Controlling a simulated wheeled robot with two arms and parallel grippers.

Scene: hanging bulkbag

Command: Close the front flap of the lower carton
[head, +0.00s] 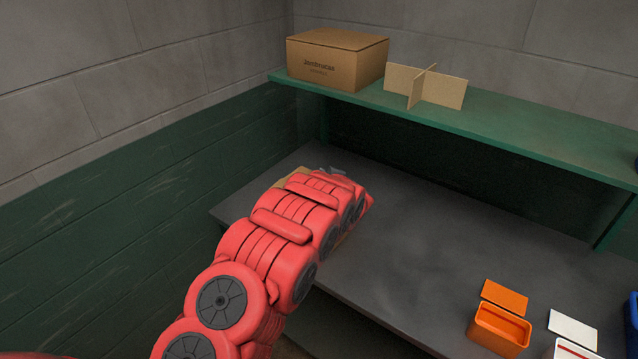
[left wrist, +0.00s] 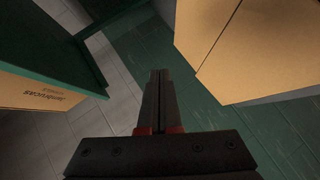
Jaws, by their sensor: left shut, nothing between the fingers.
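The lower carton (head: 292,180) stands on the grey counter. In the head view my red left arm covers nearly all of it, and only small tan parts show. In the left wrist view a large tan cardboard surface, which looks like this carton (left wrist: 245,45), fills the upper right, with a dark seam across it. I cannot tell how its front flap stands. My left gripper (left wrist: 160,75) is shut and empty, with its fingertips left of the cardboard and apparently apart from it. In the head view its fingers are hidden. My right gripper is not in view.
A closed, printed carton (head: 330,65) and a cardboard divider (head: 428,87) stand on the green shelf (head: 520,130) above the counter (head: 400,250). An open orange box (head: 498,330) and a white box (head: 572,348) are at lower right. The counter's middle is clear.

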